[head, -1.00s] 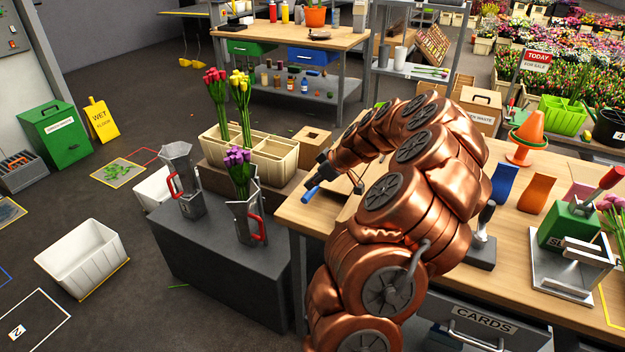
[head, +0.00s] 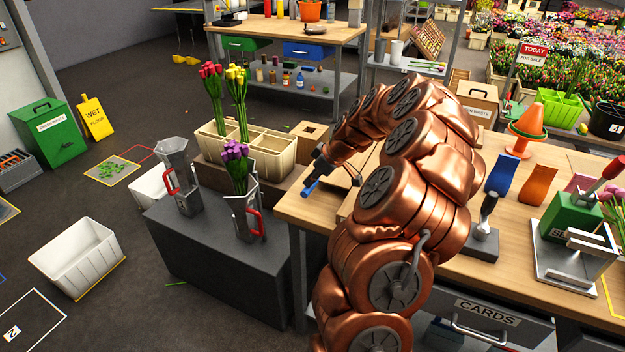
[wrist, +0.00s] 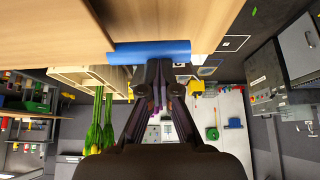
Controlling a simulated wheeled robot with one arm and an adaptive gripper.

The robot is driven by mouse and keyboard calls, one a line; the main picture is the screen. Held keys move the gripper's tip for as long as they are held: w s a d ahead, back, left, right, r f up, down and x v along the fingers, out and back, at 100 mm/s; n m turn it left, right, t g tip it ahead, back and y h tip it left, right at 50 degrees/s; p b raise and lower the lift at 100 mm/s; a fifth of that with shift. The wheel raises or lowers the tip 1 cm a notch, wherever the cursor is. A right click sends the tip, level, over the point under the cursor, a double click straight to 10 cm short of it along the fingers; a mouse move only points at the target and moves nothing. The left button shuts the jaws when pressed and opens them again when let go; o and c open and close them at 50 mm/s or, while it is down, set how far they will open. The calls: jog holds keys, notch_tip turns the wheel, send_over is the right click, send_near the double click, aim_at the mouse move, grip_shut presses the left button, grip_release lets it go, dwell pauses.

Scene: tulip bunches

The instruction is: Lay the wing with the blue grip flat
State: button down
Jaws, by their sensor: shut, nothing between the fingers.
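The blue grip (head: 309,188) shows at the left end of the wooden workbench, beside my gripper (head: 319,163). In the wrist view the blue grip (wrist: 150,52) is a horizontal bar along the edge of a pale wooden panel (wrist: 165,20), which looks like the wing. My gripper (wrist: 157,80) is shut and empty, its fingertips close to the bar. I cannot tell whether they touch it. My arm hides much of the wing in the head view, so its tilt is unclear.
The bench top (head: 425,190) carries a blue holder (head: 502,174), an orange holder (head: 537,185) and a green press (head: 570,217). A white crate (head: 78,258) lies on the floor.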

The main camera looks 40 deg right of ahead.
jog(key=r, duration=0.4)
jog(key=shift+w+a+b, duration=0.15)
jog(key=shift+w+b, duration=0.2)
jog(key=b+v, duration=0.1)
jog(key=v, duration=0.9)
jog(key=shift+b, duration=0.3)
jog(key=shift+f, duration=0.1)
